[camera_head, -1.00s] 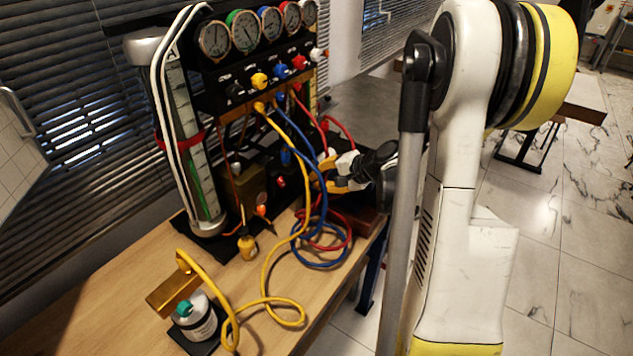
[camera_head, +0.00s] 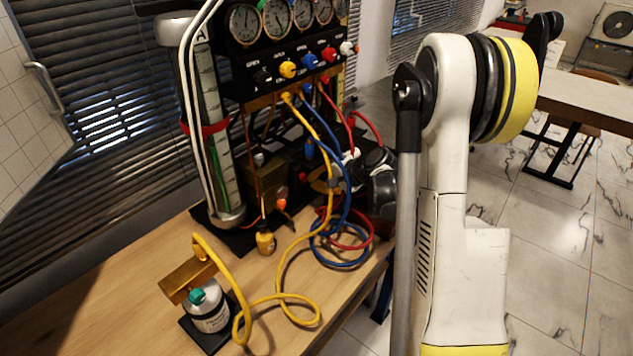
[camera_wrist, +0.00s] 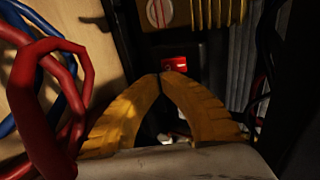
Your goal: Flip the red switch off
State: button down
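The red switch (camera_wrist: 175,64) shows in the wrist view as a small red rocker on a dark panel, just beyond my fingertips. My gripper (camera_wrist: 164,77) has two curved, ribbed yellow fingers whose tips meet, with nothing seen between them. The tips look very close to the switch's lower edge; I cannot tell whether they touch it. In the head view my gripper (camera_head: 322,183) is at the lower right of the gauge rig (camera_head: 270,88), partly hidden behind hoses.
Red hose loops (camera_wrist: 45,95) lie close at the left in the wrist view. Yellow (camera_head: 327,214) and blue hoses (camera_head: 347,190) hang in front of my gripper. A grey canister (camera_head: 209,308) stands on the wooden table (camera_head: 130,290). Bare tabletop lies at the front left.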

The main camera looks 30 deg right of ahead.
jog(key=shift+w+a+f+b, duration=0.1)
jog(key=shift+w+f+b, duration=0.25)
jog(key=shift+f+b, duration=0.05)
jog(key=shift+r, duration=0.1)
jog(key=shift+r+p, duration=0.5)
jog(key=shift+r, duration=0.2)
